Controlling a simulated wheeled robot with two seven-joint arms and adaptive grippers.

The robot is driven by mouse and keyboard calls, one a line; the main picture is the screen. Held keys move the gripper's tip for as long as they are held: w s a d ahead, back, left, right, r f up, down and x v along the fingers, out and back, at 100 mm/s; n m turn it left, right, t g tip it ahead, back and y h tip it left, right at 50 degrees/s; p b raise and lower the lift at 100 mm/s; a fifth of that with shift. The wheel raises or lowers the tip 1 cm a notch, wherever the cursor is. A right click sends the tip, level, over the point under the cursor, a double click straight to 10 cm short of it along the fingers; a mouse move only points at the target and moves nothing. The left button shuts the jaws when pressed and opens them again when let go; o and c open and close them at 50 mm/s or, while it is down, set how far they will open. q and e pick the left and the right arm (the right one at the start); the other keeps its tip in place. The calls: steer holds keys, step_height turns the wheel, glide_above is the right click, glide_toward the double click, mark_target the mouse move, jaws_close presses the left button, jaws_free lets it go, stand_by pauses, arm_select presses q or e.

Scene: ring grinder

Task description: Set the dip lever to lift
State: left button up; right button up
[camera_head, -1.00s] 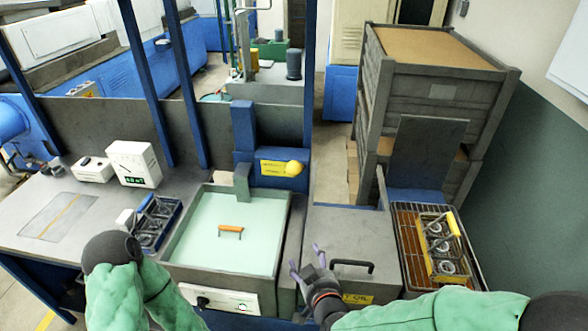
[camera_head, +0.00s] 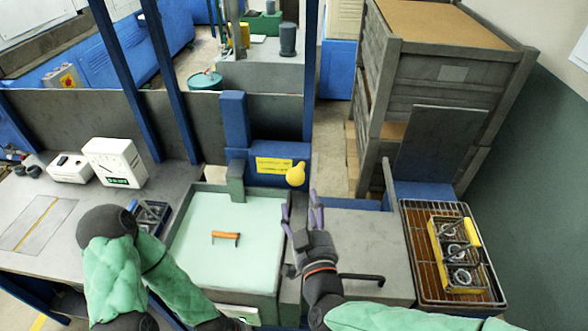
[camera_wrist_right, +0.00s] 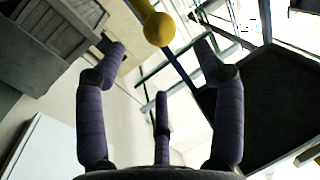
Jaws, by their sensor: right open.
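The dip lever shows as a yellow ball knob (camera_head: 296,174) at the right end of a yellow label plate (camera_head: 274,165), on a blue housing behind the pale green tank (camera_head: 225,245). My right gripper (camera_head: 301,205) is open and empty, with its purple fingers pointing up, just in front of and below the knob in the head view. In the right wrist view the knob (camera_wrist_right: 158,28) and a short yellow stem lie ahead between the spread fingertips (camera_wrist_right: 160,45), with no visible contact. The label text is unreadable. My left gripper is out of view; only its arm shows.
A grey lidded box with a black handle (camera_head: 361,279) stands right of the tank. Further right, a yellow-handled ring carrier (camera_head: 455,250) sits on a wire rack. A blue post (camera_head: 235,120) rises behind the tank. An orange handle (camera_head: 226,236) lies over the tank.

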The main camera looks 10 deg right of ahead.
mark_target(298, 184)
steer(key=w, duration=0.3)
steer(key=w+b, duration=0.1)
steer(key=w, duration=0.2)
steer(key=w+b, duration=0.1)
steer(key=w, duration=0.3)
steer(key=shift+w+a, duration=0.1)
steer(key=shift+a, duration=0.3)
jaws_close()
